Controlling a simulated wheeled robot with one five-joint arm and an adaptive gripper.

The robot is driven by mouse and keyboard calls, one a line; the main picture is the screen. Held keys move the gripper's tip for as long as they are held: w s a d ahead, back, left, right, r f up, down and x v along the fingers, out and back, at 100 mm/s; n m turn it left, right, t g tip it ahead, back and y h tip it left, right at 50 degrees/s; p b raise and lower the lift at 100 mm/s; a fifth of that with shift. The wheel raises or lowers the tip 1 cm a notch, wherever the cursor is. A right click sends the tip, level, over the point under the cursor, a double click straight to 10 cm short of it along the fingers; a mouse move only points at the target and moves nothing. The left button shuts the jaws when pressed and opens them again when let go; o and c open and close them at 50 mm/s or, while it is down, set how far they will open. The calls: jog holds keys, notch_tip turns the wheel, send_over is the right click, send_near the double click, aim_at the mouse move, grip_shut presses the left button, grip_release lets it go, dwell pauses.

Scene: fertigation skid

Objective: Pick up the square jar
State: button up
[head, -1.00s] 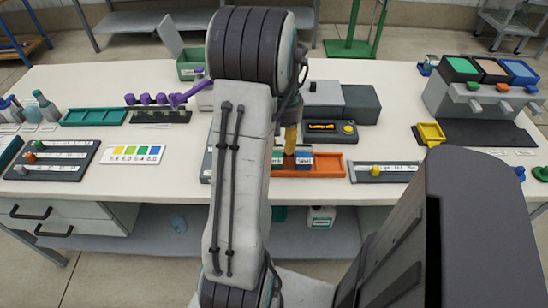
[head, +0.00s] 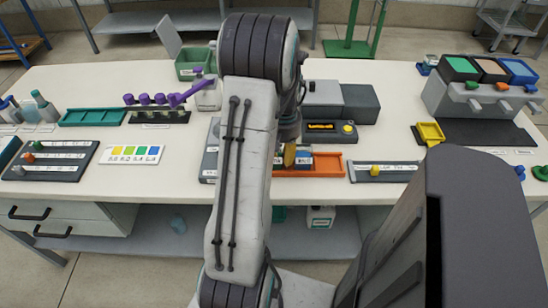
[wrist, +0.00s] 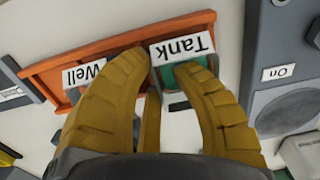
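A second jar, labelled "Well" (wrist: 84,73), is left of the left finger. Which one is the square jar I cannot tell for sure, as the fingers hide parts of both. In the head view my gripper (head: 289,155) is at the orange tray (head: 328,164), and my arm hides part of it. Contact with a jar cannot be seen.
A grey device with a round disc and an "On" label (wrist: 284,73) stands close right in the wrist view. A display box (head: 322,130) is behind the tray. A grey block with a yellow knob (head: 376,170) is right of it. Bare white table lies in front.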

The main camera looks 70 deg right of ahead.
grip_shut()
jog(key=shift+r, duration=0.2)
dwell(0.3)
